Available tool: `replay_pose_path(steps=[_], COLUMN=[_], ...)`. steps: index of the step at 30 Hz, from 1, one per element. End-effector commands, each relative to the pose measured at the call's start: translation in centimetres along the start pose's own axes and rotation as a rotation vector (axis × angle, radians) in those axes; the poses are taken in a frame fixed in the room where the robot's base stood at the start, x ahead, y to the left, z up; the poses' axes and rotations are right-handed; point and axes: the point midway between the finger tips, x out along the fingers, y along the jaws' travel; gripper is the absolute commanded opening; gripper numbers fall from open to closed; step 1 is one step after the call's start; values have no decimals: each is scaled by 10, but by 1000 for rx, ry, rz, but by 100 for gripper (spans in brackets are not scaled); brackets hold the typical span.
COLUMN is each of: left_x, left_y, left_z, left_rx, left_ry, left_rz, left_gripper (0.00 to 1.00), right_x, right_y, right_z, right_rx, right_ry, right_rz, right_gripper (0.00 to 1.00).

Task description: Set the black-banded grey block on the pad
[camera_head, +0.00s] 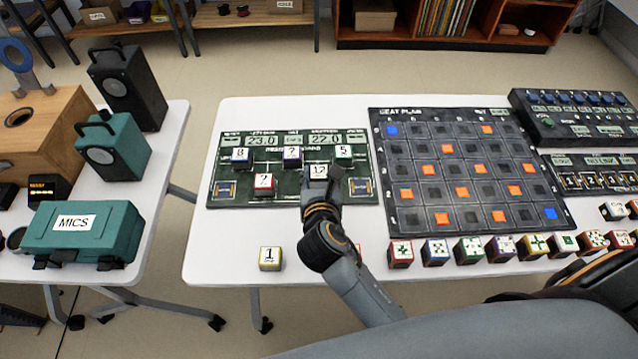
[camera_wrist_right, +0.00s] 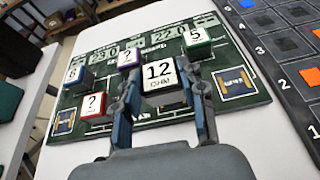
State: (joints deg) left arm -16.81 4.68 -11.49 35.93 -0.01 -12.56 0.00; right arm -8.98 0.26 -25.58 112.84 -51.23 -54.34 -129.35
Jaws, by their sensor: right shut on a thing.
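My right gripper (camera_head: 318,182) is shut on a block with a white top marked 12 (camera_head: 319,171). In the right wrist view the block (camera_wrist_right: 159,75) sits between the two fingertips (camera_wrist_right: 162,100), its edges dark. It is over the middle of the green board (camera_head: 290,198); I cannot tell whether it touches. The board bears a dark blue square pad with yellow marks at its right (camera_wrist_right: 235,83) and another at its left (camera_wrist_right: 65,121). The grey colour and black band of the held block are not clear. My left gripper is not in view.
Other blocks stand on the board: blue (camera_head: 242,156), purple (camera_head: 292,155), green (camera_head: 343,153) and red (camera_head: 264,183). A yellow block (camera_head: 270,258) stands on the white table in front. A black grid board (camera_head: 420,219) lies to the right, a row of blocks before it.

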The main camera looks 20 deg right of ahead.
Motion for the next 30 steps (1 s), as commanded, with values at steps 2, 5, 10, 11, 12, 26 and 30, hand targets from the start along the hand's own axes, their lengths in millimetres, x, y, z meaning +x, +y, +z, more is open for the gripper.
replay_pose_path(steps=[2, 5, 10, 11, 12, 26, 30], left_x=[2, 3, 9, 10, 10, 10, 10], left_y=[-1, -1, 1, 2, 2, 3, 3], left_z=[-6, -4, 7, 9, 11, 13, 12], left_rx=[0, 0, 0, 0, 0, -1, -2], left_ry=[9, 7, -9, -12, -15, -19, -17], left_rz=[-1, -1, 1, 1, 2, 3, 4], left_gripper=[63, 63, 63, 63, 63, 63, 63], right_x=[6, 13, 26, 28, 29, 30, 30], right_y=[0, 1, 1, 1, 1, 1, 1], right_z=[-2, -7, -30, -33, -35, -40, -39], right_rx=[0, -1, 0, -1, 0, -1, -1], right_ry=[-2, -2, 2, 2, 0, 0, 0], right_rz=[0, 0, 1, 0, 1, 1, 1], right_gripper=[8, 8, 8, 8, 8, 51, 63])
